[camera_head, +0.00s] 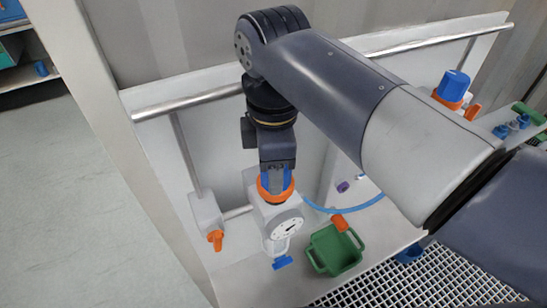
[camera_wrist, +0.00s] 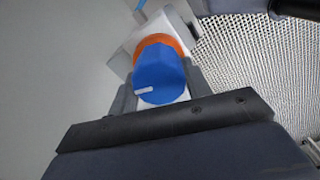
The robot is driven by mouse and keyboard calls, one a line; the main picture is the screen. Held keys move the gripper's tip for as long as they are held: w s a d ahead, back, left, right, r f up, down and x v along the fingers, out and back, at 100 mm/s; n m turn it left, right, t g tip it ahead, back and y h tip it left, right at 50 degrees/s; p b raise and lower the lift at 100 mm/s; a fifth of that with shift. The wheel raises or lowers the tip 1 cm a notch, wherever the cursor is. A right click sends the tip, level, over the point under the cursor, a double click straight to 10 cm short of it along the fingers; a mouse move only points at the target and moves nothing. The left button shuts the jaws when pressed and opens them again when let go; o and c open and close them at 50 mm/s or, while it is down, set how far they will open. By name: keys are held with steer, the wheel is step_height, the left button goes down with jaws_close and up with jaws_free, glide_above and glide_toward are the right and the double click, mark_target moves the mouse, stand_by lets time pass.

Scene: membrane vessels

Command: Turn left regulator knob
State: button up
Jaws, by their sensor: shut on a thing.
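The left regulator (camera_head: 277,212) is a pale body with an orange collar (camera_head: 267,196), a round white dial gauge (camera_head: 287,224) and a blue knob on top. My gripper (camera_head: 276,180) comes down from above onto this knob and is shut on it. In the wrist view the blue knob (camera_wrist: 160,72) sits between the two fingers of my gripper (camera_wrist: 160,88), with an orange collar (camera_wrist: 168,40) behind it. A short white mark (camera_wrist: 144,90) shows on the knob's face. The sides of the knob are partly hidden by the fingers.
Another blue knob (camera_head: 453,84) with an orange collar stands at the upper right. A green tray (camera_head: 335,252), an orange handle (camera_head: 340,223) and a blue hose (camera_head: 365,205) lie right of the regulator. A metal rail (camera_head: 190,103) runs behind. White grating (camera_head: 420,285) is in front.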

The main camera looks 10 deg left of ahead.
steer(key=shift+m+p, duration=0.5)
steer(key=shift+m, duration=1)
steer(key=o, duration=1)
step_height(320, 180, up, 11)
steer(key=shift+f, duration=0.1)
steer(key=shift+f, duration=0.15)
